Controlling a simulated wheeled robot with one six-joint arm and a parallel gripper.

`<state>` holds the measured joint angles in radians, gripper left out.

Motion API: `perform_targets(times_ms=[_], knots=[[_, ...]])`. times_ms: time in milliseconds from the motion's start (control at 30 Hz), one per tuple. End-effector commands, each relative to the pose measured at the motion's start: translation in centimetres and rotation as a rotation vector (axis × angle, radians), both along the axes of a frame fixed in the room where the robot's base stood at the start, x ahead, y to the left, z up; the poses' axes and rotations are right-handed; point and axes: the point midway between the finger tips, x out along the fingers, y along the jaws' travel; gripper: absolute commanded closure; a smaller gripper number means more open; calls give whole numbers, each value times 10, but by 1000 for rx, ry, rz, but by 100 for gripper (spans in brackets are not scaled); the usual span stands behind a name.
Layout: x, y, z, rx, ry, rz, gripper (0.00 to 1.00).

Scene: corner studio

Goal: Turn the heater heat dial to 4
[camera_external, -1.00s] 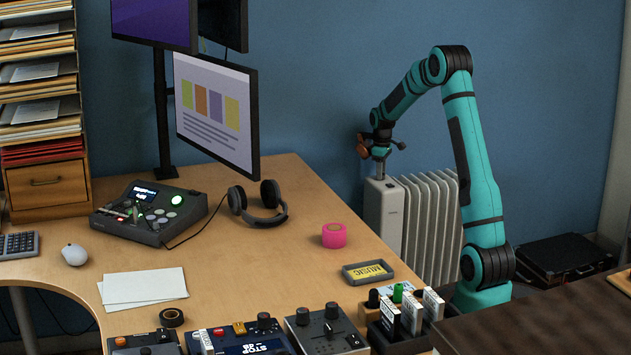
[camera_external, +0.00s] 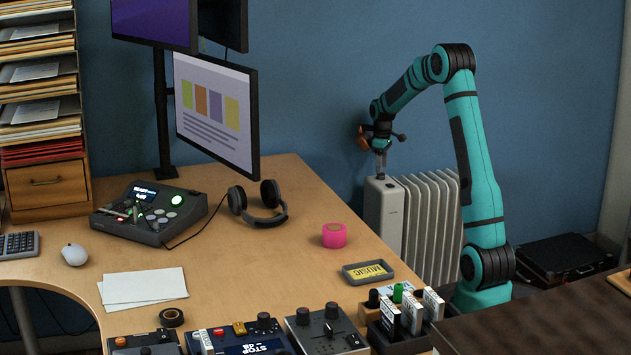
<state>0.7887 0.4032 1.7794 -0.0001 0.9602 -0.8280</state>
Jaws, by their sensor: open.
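The heater (camera_external: 428,222) is a white finned radiator standing on the floor against the blue wall, behind the right end of the desk. Its control box (camera_external: 384,212) is at its left end. My gripper (camera_external: 380,172) points down just above the top of the control box, with its fingers close to that top. It is open. The heat dial and its marks cannot be made out; the fingers cover that spot. I cannot tell whether the fingers are around the dial or touching it.
The wooden desk (camera_external: 240,285) stands left of the heater, with headphones (camera_external: 262,204), pink tape (camera_external: 334,235) and a small tray (camera_external: 367,272) on it. A black case (camera_external: 553,257) lies at the right. A dark table edge (camera_external: 545,320) is in front.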

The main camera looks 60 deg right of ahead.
Motion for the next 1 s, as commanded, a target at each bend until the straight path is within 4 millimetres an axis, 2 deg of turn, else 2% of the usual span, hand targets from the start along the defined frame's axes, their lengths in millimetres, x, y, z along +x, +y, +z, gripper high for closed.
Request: perform_targets(times_ms=[100, 600, 800, 1000], knots=[[1, -1, 26, -4, -3, 0, 48], [1, -1, 120, -3, -3, 0, 48], [1, -1, 138, -2, -2, 0, 48], [0, -1, 143, -1, -1, 0, 48]])
